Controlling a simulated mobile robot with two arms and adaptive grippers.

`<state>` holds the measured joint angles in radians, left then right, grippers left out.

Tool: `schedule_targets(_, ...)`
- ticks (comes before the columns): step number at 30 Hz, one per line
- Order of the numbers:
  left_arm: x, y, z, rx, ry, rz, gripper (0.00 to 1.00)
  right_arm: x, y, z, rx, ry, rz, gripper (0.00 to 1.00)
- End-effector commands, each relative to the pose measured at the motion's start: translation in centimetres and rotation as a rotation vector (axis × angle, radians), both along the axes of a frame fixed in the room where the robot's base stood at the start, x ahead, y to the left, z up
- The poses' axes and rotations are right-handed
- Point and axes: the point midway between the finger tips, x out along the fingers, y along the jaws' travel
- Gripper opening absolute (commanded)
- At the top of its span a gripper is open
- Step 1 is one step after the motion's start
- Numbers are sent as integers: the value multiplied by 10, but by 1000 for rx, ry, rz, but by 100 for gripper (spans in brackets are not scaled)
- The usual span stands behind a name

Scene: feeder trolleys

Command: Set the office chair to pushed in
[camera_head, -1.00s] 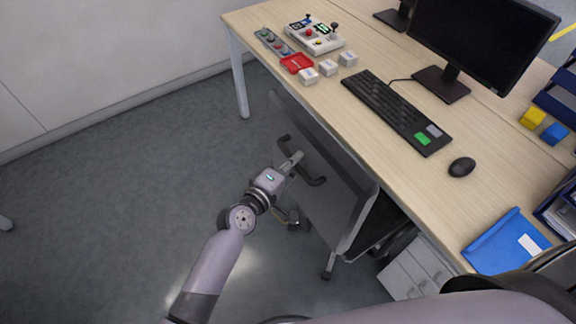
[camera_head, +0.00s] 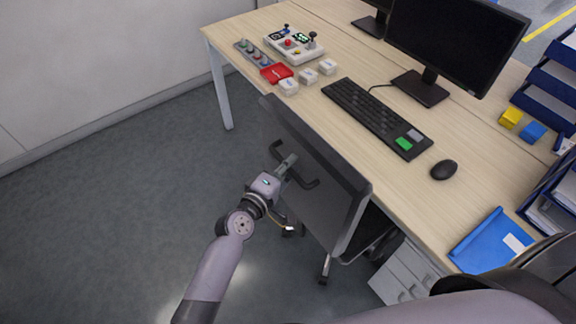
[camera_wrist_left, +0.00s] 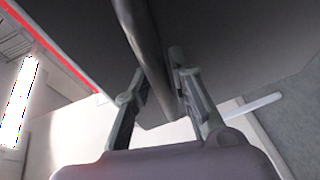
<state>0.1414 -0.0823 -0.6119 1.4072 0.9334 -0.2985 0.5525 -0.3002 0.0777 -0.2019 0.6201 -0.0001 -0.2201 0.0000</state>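The office chair (camera_head: 325,185) stands at the near long side of the desk, its grey backrest facing me and close to the desk edge. Its seat is mostly hidden behind the backrest and under the desktop. A dark bar handle (camera_head: 306,183) sits on the back of the backrest. My left gripper (camera_head: 287,164) is at this handle. In the left wrist view the two fingers (camera_wrist_left: 158,80) lie on either side of the dark bar (camera_wrist_left: 150,50) and look closed on it. My right gripper is out of view.
The desk (camera_head: 310,110) carries a keyboard (camera_head: 375,118), mouse (camera_head: 444,169), monitor (camera_head: 450,40), control box (camera_head: 293,45), red tray (camera_head: 276,73) and blue folder (camera_head: 490,243). A drawer unit (camera_head: 405,275) stands under it, right of the chair. Floor to the left is clear.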

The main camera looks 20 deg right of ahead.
Motion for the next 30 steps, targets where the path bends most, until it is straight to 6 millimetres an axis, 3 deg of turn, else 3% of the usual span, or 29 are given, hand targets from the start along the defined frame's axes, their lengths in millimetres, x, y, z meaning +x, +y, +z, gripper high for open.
schedule_targets(13,-7,8,1,-1,2,-1,23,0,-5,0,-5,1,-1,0)
schedule_targets(30,-72,83,19,-1,1,0,23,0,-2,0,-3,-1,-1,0)
